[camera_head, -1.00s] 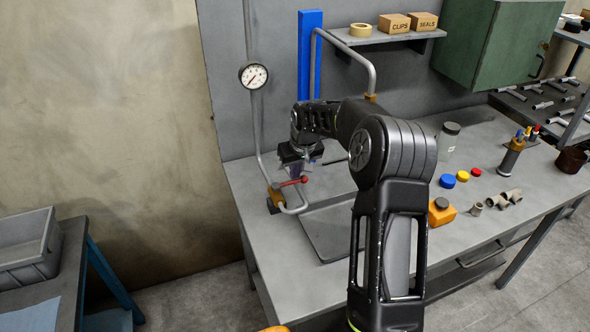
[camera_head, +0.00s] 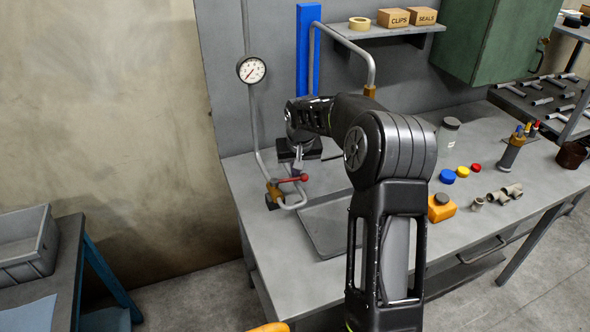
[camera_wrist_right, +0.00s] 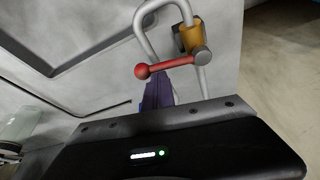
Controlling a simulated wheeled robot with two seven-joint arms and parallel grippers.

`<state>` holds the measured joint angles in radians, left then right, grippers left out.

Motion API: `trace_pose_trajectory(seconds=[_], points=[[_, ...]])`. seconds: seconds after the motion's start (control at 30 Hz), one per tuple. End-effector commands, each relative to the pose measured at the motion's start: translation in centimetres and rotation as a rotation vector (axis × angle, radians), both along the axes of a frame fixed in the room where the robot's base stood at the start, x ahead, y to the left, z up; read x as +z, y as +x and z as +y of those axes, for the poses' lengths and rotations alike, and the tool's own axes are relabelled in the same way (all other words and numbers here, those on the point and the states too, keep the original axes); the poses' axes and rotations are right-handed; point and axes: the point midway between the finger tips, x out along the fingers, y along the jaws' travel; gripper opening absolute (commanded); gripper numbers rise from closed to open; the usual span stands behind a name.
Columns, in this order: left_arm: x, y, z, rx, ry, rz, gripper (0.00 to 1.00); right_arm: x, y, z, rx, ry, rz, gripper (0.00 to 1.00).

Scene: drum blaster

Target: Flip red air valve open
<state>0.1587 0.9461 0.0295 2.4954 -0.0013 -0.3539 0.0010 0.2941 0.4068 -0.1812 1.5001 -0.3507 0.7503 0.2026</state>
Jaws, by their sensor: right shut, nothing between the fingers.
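The red air valve handle (camera_head: 292,179) is a short red lever with a ball end, on a brass valve body (camera_head: 274,190) in a grey pipe at the bench's left end. In the right wrist view the red lever (camera_wrist_right: 170,66) lies roughly sideways, its ball at the left and its pivot at the brass body (camera_wrist_right: 190,36). My right gripper (camera_head: 298,168) is shut and empty, just above and beside the lever. Its fingers (camera_wrist_right: 157,90) show just below the lever in the wrist view; I cannot tell whether they touch it. My left gripper is not in view.
A pressure gauge (camera_head: 251,70) sits on the pipe above. A flat grey tray (camera_head: 328,228) lies on the workbench (camera_head: 262,240) right of the valve. A shelf (camera_head: 385,33) hangs behind.

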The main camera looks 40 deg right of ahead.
Motion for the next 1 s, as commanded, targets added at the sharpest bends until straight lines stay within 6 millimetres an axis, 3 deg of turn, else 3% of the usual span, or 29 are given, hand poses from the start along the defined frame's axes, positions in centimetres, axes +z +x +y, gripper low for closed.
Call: trace_pose_trajectory(seconds=[0.5, 1.0], points=[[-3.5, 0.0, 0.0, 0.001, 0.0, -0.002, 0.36, -0.3, -2.5, 1.7, -0.455, -0.001, 0.002, 0.0], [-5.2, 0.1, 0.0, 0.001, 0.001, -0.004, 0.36, -0.2, -4.1, 4.2, -0.932, -0.003, 0.001, 0.0]])
